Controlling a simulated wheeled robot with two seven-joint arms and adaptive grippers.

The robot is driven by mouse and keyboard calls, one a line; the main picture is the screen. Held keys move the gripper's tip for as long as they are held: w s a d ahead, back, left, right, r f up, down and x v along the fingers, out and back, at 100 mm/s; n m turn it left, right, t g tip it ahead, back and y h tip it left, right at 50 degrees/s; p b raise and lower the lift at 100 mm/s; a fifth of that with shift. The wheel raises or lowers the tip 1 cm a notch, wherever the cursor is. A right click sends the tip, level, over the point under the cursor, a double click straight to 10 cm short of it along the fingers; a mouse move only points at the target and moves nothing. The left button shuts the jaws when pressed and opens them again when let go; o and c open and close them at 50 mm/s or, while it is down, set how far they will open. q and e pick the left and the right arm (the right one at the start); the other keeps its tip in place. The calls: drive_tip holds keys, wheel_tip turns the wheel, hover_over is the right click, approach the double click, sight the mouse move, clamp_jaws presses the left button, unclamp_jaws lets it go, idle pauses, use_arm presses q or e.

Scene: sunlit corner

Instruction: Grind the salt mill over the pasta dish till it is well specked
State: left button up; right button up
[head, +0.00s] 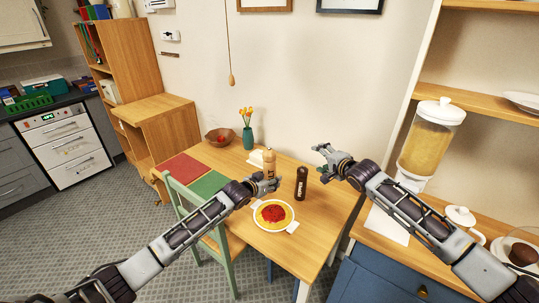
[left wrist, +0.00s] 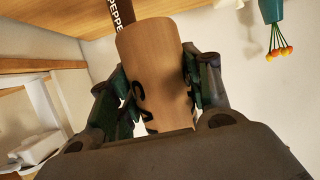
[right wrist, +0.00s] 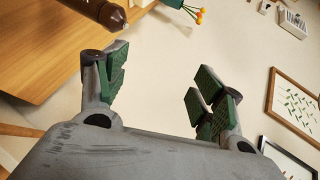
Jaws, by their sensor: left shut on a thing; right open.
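The salt mill (head: 269,162) is a light wooden cylinder. My left gripper (head: 266,184) is shut around it at the pasta's far side; the left wrist view shows the mill (left wrist: 152,60) between the fingers, its dark lettering partly covered. I cannot tell whether its base touches the table. The pasta dish (head: 289,226) is white with side handles, holding yellow pasta (head: 261,217) and red sauce (head: 273,212); specks are too small to make out. My right gripper (head: 326,160) is open and empty, above and right of the salt mill; it also shows in the right wrist view (right wrist: 160,80).
A dark pepper mill (head: 301,184) stands right of the salt mill, near my right gripper. A teal vase of flowers (head: 248,138), a bowl (head: 221,136), and red (head: 183,167) and green (head: 208,184) mats lie farther left. A green chair (head: 222,235) stands at the table's left.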

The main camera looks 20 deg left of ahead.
drive_tip(key=f+n, duration=0.1)
drive_tip(key=n, duration=0.1)
drive_tip(key=n+g+y, duration=0.4)
drive_tip(key=n+y, duration=0.4)
drive_tip(key=n, duration=1.2)
approach(275, 156)
drive_tip(key=shift+a+f, duration=0.15)
drive_tip(key=shift+a, duration=0.15)
drive_tip(key=shift+a, duration=0.1)
drive_tip(key=shift+x, duration=5.9)
drive_tip(key=shift+w, duration=0.15)
drive_tip(key=shift+c, duration=0.3)
drive_tip(key=c, duration=1)
